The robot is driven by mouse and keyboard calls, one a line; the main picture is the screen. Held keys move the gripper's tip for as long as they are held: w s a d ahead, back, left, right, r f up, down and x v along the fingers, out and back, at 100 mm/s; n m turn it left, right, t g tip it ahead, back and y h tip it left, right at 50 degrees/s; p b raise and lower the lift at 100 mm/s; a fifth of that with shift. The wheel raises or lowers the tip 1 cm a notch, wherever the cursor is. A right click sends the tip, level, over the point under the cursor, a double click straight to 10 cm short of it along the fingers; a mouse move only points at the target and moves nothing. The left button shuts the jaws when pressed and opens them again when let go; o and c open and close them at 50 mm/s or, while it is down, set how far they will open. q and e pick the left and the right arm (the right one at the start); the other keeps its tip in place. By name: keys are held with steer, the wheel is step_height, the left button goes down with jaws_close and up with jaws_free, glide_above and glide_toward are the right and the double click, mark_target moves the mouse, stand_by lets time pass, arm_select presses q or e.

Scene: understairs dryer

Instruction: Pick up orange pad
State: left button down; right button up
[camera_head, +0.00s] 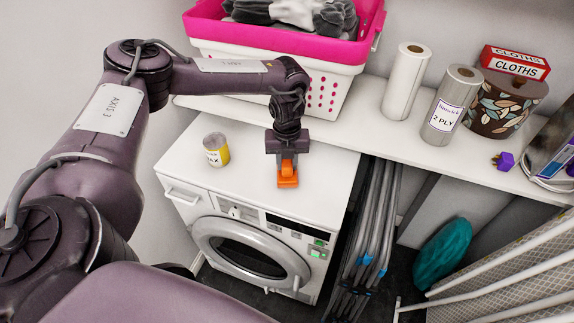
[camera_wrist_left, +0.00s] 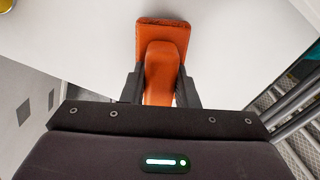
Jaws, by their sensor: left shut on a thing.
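The orange pad (camera_head: 287,178) is on or just above the white dryer top near its front edge, below my left gripper (camera_head: 287,158). In the left wrist view the orange pad (camera_wrist_left: 162,35) has a flat head and a raised handle. The dark fingers of my left gripper (camera_wrist_left: 160,90) are shut on that handle from both sides. I cannot tell whether the pad touches the surface. My right gripper is not in view.
The white dryer (camera_head: 250,215) has a can (camera_head: 216,150) on its top, left of the pad. A shelf behind holds a pink and white basket (camera_head: 285,50), paper rolls (camera_head: 405,82) and a cloths box (camera_head: 515,63). Folded metal poles (camera_head: 362,240) stand right of the dryer.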

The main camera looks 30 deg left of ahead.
arm_select(q)
step_height(320, 180, up, 8)
steer(key=shift+f+b, duration=0.25)
steer(key=shift+b, duration=0.55)
step_height(320, 180, up, 11)
steer(key=p, duration=0.3)
steer(key=s+d+r+n, duration=0.3)
steer(key=d+n, duration=0.4)
steer(key=n, duration=0.5)
steer(key=s+d+r+n+b, duration=0.1)
steer(key=s+d+r+n, duration=0.3)
steer(key=n, duration=0.9)
steer(key=s+d, duration=0.1)
steer(key=d, duration=0.2)
steer(key=shift+s, duration=0.2)
